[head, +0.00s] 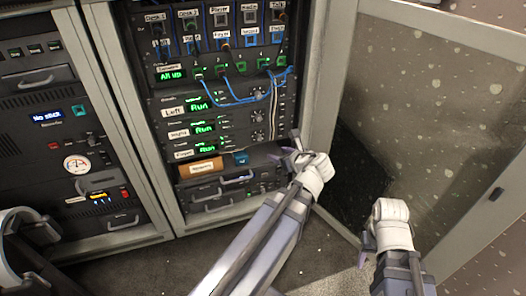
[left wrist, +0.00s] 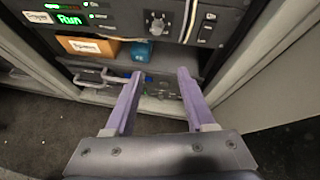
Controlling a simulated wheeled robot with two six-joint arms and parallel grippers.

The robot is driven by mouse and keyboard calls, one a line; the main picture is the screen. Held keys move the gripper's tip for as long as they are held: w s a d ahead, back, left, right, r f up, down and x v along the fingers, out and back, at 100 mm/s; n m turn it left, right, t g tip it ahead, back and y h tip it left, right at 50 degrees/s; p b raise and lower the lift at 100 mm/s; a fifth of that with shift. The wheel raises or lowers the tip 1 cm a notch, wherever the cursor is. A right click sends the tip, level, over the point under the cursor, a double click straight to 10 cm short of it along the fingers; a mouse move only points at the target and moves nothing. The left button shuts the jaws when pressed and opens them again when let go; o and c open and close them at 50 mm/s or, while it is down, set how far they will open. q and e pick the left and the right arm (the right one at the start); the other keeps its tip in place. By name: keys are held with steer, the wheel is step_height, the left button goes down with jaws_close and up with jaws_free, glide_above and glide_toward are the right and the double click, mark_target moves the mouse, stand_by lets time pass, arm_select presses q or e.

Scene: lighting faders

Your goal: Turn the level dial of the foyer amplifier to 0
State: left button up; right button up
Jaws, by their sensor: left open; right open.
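The foyer amplifier (head: 183,154) is the lowest of three amplifier units in the rack, with a lit green "Run" display. Its level dial (head: 257,136) is a round knob at the right of its panel; the setting is too small to read. In the left wrist view the dial (left wrist: 157,22) shows as a pale knob beyond the fingertips. My left gripper (head: 285,150) is open and empty, in front of the rack, below and right of the dial, not touching it. My right gripper (head: 366,242) is at the lower right, away from the rack, mostly hidden behind its wrist.
Two similar amplifiers with dials sit above, and blue cables (head: 235,103) hang over the upper panel. An orange labelled box (head: 201,167) and a blue item (head: 240,158) sit on a shelf below. An open glazed door (head: 430,110) stands at the right; another rack (head: 60,130) is left.

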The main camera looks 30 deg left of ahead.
mark_target(260, 139)
arm_select(q)
steer(key=w+a+m+b, duration=0.1)
steer(key=a, duration=0.1)
steer(key=w+a+f+m+y+b, duration=0.1)
steer(key=w+a, duration=0.1)
steer(key=a, duration=0.1)
steer(key=w+a+m+t+b, duration=0.1)
steer(key=a+m, duration=0.1)
steer(key=a, duration=0.1)
steer(key=shift+w+a+f+y+b, duration=0.2)
steer(key=shift+w+f+y+b, duration=0.1)
steer(key=shift+f+b, duration=0.1)
steer(key=shift+w+a+f, duration=0.15)
steer(key=shift+w+a, duration=0.1)
steer(key=shift+a, duration=0.35)
jaws_close()
